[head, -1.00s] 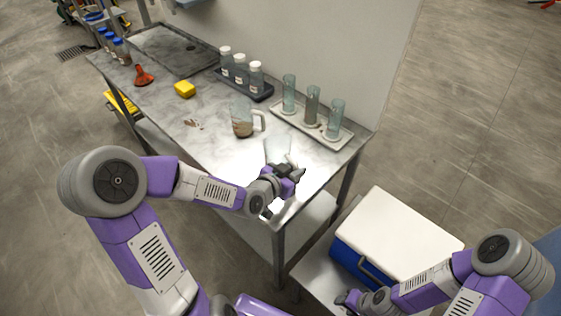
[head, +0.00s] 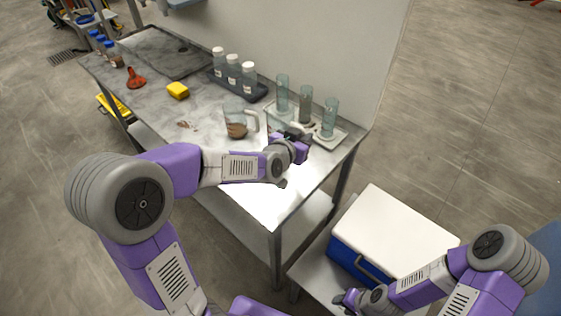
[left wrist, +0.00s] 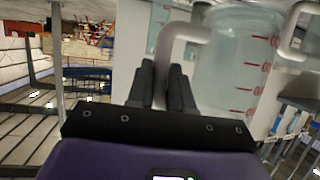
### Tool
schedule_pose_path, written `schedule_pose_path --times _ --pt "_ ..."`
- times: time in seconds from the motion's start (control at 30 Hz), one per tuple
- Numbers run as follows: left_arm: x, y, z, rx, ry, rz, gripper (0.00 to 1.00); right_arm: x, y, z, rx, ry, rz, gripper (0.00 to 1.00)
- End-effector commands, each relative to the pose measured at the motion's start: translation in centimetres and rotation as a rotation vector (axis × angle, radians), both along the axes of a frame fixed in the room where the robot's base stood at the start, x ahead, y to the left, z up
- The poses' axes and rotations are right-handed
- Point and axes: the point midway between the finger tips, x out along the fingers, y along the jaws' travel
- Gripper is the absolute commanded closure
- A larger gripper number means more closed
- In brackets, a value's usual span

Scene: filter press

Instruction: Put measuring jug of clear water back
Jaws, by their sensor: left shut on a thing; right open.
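My left gripper (head: 292,134) is over the table's right part, shut on the handle of the clear measuring jug. In the left wrist view the fingers (left wrist: 163,80) close on the pale handle, and the clear jug (left wrist: 235,62) with red marks stands right of them. In the head view the clear jug (head: 279,117) is faint and partly hidden behind my gripper, in front of the tray of cylinders; I cannot tell whether it touches the table. A second jug (head: 236,124) with brown contents stands just left of it. My right gripper (head: 345,299) is open and empty beside the cooler.
A white tray (head: 345,137) with three tall cylinders lies behind the clear jug. A dark rack (head: 222,83) of capped bottles, a yellow sponge (head: 177,91) and an orange funnel (head: 135,78) are further left. The table's front right (head: 275,200) is clear. A white-lidded cooler (head: 400,232) stands at right.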

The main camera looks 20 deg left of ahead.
Motion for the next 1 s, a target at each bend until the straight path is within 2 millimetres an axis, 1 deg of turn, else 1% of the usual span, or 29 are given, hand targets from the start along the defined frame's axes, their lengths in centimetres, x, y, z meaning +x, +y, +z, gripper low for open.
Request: schedule_pose_path --times 0.03,0.2,0.5,0.6,0.67,0.73,0.9,1.0 --pt "0.1 -0.2 0.5 -0.001 -0.004 0.0 1.0 0.0 0.0 0.0 0.0 0.0 0.0 0.57" --pt "0.3 -0.2 1.1 0.0 -0.002 0.007 1.0 0.0 0.0 0.0 0.0 0.0 0.0 0.57" --pt "0.3 -0.1 1.1 0.0 -0.001 0.009 1.0 0.0 0.0 0.0 0.0 0.0 0.0 0.57" --pt "0.3 -0.2 0.8 0.002 0.0 0.009 1.0 0.0 0.0 -0.2 0.0 0.0 0.0 0.57" --pt "0.3 -0.2 0.2 0.002 0.002 0.009 1.0 0.0 0.0 -0.5 0.0 0.0 0.0 0.57" --pt "0.3 -0.2 -0.9 0.003 0.002 0.008 1.0 0.0 0.0 -1.1 0.0 0.0 0.0 0.57" --pt "0.3 -0.1 -4.4 0.003 0.004 0.009 1.0 0.0 0.0 -3.0 0.0 0.0 0.0 0.57" --pt "0.4 -0.1 -6.2 0.003 0.003 0.01 1.0 0.0 0.0 -3.8 0.0 0.0 0.0 0.57"
